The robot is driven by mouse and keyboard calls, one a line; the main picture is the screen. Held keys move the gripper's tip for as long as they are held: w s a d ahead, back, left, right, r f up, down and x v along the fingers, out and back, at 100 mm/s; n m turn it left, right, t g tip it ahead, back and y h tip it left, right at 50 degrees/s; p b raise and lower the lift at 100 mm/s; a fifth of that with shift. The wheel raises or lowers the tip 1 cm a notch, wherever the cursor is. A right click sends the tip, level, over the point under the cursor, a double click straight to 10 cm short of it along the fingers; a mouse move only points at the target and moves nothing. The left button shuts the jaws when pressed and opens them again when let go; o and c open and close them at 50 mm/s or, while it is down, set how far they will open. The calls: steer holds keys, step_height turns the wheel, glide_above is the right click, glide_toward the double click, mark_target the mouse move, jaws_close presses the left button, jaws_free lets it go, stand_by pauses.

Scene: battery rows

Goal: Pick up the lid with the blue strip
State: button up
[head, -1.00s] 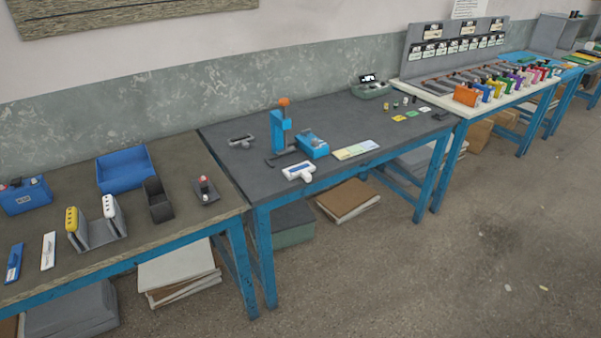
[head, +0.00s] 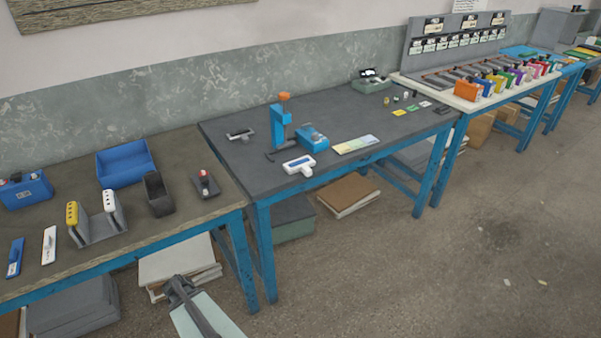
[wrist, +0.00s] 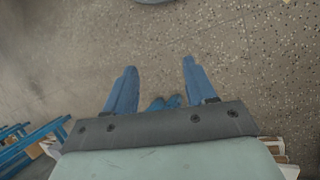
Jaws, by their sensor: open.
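A flat blue piece (head: 15,257) lies at the front left of the left table in the head view. A flat white piece (head: 49,245) lies just right of it. A white piece with a blue band on top (head: 299,162) lies at the front of the dark middle table. I cannot tell for sure which of these is the lid with the blue strip. My gripper (wrist: 159,68) is open and empty over bare floor in the wrist view, apart from all these pieces. In the head view my arm shows low, in front of the tables; the fingers are not clear there.
A grey double holder (head: 98,230), a blue bin (head: 124,164) and a dark open box (head: 158,193) stand on the left table. A blue press (head: 280,128) stands on the middle table. Coloured boxes (head: 468,91) line the far table. The floor in front is clear.

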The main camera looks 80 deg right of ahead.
steer(key=s+d+r+m, duration=0.3)
steer(key=d+r, duration=0.1)
steer(key=d, duration=0.5)
steer(key=s+d+r+m, duration=0.3)
steer(key=d, duration=0.5)
steer(key=m+t+h, duration=0.1)
steer(key=m+t, duration=0.4)
steer(key=m, duration=2.2)
glide_toward(306, 167)
steer(key=shift+a+f, duration=0.2)
steer(key=shift+f, duration=0.8)
steer(key=shift+d+f, duration=0.2)
steer(key=shift+f, duration=3.05)
jaws_close()
